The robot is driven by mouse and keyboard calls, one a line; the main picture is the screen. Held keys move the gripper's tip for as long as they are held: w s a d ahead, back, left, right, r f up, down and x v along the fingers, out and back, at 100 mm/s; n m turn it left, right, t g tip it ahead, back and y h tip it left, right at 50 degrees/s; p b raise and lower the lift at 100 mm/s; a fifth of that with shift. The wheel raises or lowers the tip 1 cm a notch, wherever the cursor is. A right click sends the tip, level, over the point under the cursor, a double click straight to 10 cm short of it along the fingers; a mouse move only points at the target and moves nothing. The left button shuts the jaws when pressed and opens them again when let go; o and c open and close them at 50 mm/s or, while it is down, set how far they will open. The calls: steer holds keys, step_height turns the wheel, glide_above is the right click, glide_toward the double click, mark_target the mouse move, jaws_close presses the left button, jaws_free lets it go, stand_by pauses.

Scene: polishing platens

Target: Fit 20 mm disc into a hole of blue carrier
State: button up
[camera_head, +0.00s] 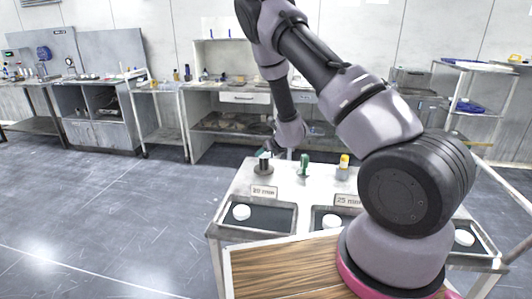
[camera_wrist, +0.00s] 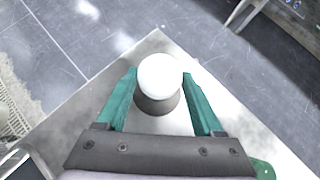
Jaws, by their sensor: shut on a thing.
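My gripper (camera_head: 266,154) is over the far left corner of the pale table. In the wrist view its teal fingers (camera_wrist: 160,76) are shut on a white-topped piece (camera_wrist: 160,74) with a dark grey, wider base (camera_wrist: 155,105). That grey base (camera_head: 263,168) stands at the table's far left in the head view; I cannot tell whether it touches the top. A white disc (camera_head: 241,212) lies in the dark tray labelled 20 mm (camera_head: 272,220), nearer me and apart from my gripper. I cannot make out a blue carrier.
A green-topped piece (camera_head: 303,165) and a yellow-topped piece (camera_head: 343,166) stand to the right on the table. Another tray, labelled 25 mm, holds a white disc (camera_head: 331,220); a further white disc (camera_head: 464,237) lies at right. Workbenches line the back wall, across open floor.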

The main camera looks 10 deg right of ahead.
steer(key=shift+f, duration=0.1)
steer(key=o, duration=1.3)
steer(key=v, duration=1)
steer(key=s+a+r+n+g+y, duration=0.3)
steer(key=s+r+n, duration=0.35)
steer(key=r, duration=0.55)
steer(key=s+a+r+n+y, duration=0.3)
steer(key=s+a+r+n, duration=0.35)
steer(key=r, duration=0.45)
steer(key=s+d+r+n+h, duration=0.2)
steer(key=s+d+r+n, duration=0.1)
steer(key=s+d+n, duration=0.1)
steer(key=s+d+r+n+h, duration=0.2)
steer(key=s+d+r+n, duration=0.2)
steer(key=s+n, duration=0.2)
steer(key=s+d+r+n+t+h, duration=0.1)
steer(key=s+d+r+n+h, duration=0.2)
steer(key=s, duration=0.5)
steer(key=shift+s+d+r+n, duration=0.2)
steer(key=shift+d+r+n, duration=0.45)
steer(key=shift+n, duration=0.45)
